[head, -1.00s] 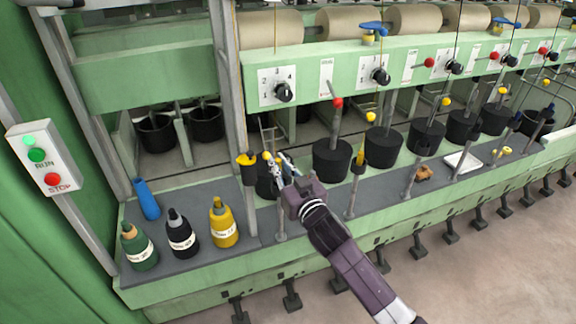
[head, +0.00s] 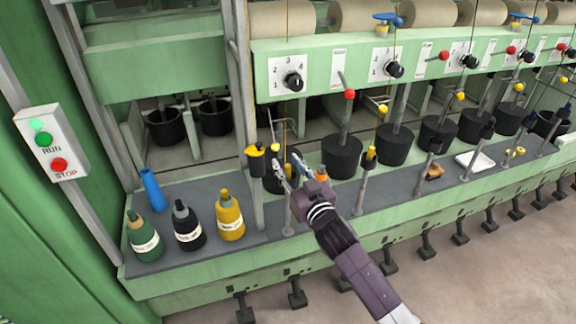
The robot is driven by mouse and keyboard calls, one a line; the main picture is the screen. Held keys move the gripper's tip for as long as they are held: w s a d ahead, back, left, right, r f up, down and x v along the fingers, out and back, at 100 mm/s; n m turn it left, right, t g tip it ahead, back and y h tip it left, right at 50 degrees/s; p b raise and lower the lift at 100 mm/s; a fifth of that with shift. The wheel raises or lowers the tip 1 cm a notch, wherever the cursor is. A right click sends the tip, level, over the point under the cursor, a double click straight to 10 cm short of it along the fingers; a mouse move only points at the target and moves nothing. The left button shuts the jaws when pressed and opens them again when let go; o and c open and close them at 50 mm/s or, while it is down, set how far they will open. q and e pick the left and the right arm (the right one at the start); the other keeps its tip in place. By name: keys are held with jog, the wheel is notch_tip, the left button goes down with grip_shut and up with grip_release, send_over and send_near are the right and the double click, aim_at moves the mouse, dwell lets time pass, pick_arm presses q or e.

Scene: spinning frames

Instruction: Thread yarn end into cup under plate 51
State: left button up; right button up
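My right gripper (head: 288,166) reaches in from the lower right, its two fingers apart. It is in front of a black cup (head: 272,183) at the left end of the cup row and hides part of it. I cannot tell whether the fingers touch the cup. A thin yellow yarn (head: 288,25) hangs in front of the leftmost bobbin, above the dial plate (head: 287,76) marked 1 to 4. Its lower end near the gripper is too small to make out. I cannot read a plate number 51. My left gripper is not in view.
Green, black and yellow bottles (head: 230,216) and a blue cylinder (head: 152,190) stand on the grey shelf at left. Metal posts (head: 362,187) line the shelf's front edge. A RUN/STOP box (head: 52,143) is at far left. A white tray (head: 475,161) lies at right.

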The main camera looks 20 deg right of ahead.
jog(key=s+d, duration=0.1)
jog(key=s, duration=1.1)
jog(key=shift+d, duration=0.1)
notch_tip(320, 180, down, 23)
jog(key=s+d+g, duration=0.2)
jog(key=s+g, duration=0.1)
jog(key=g, duration=0.2)
jog(key=s+f+g+h, duration=0.15)
jog(key=s+f, duration=0.25)
jog(key=f, duration=0.5)
jog(key=s+f+g, duration=0.2)
jog(key=s+f, duration=0.3)
jog(key=f, duration=0.3)
jog(key=s+f+g, duration=0.2)
jog(key=s+f, duration=0.5)
jog(key=s, duration=0.5)
jog(key=s+f+g, duration=0.3)
jog(key=s+f, duration=0.4)
jog(key=s, duration=0.5)
jog(key=s+f+n+g, duration=0.1)
jog(key=s+f+g, duration=0.2)
jog(key=s+f, duration=0.5)
jog(key=s, duration=0.4)
jog(key=shift+s+d, duration=0.15)
jog(key=shift+d, duration=0.05)
